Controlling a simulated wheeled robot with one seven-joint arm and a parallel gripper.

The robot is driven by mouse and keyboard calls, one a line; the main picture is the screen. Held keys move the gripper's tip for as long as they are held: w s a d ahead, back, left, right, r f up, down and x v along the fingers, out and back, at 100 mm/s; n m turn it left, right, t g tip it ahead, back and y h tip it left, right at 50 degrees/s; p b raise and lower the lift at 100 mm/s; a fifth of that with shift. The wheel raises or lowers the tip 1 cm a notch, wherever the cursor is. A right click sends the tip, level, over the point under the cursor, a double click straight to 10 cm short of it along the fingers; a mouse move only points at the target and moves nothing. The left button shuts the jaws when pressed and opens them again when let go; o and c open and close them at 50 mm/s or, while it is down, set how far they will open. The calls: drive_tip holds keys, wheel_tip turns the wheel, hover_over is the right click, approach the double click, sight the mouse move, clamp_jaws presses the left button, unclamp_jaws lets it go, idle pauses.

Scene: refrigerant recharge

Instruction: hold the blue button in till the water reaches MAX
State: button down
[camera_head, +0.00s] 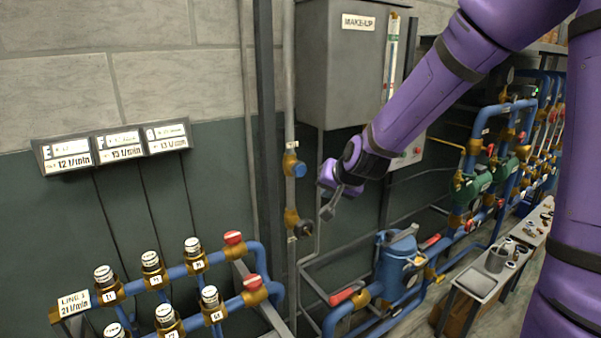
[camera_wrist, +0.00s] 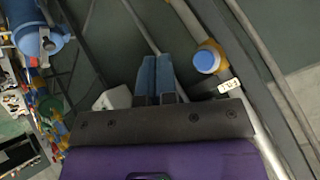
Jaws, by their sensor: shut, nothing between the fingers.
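The blue button (camera_head: 299,169) sits on a brass fitting on the vertical pipe left of the tank. In the wrist view the blue button (camera_wrist: 207,61) is up and to the right of my fingertips, apart from them. My gripper (camera_head: 327,212) is shut and empty, to the right of and below the button in the head view. In the wrist view my gripper (camera_wrist: 155,62) shows its two blue-grey fingers together. The grey MAKE-UP tank (camera_head: 335,75) hangs above, with a sight gauge (camera_head: 391,60) on its front. The water level and MAX mark are too small to read.
A dark round fitting (camera_head: 305,229) is lower on the same pipe. Blue pipes with red-handled valves (camera_head: 347,294) and a blue vessel (camera_head: 398,265) stand below right. Labelled valves (camera_head: 152,268) line the lower left. A bench (camera_head: 477,280) stands at right.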

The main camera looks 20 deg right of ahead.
sight(300, 170)
drive_tip(key=w+a, duration=0.2)
drive_tip(key=w, duration=0.6)
drive_tip(key=shift+w+a, duration=0.15)
drive_tip(key=shift+a, duration=0.2)
drive_tip(key=shift+w, duration=0.2)
idle(2.1)
drive_tip(key=shift+w+a, duration=0.1)
drive_tip(key=shift+w, duration=0.1)
drive_tip(key=shift+w+a, duration=0.15)
drive_tip(key=shift+w, duration=0.4)
idle(2.2)
drive_tip(key=shift+s, duration=0.15)
idle(0.9)
drive_tip(key=shift+s+d, duration=0.25)
drive_tip(key=shift+s, duration=0.55)
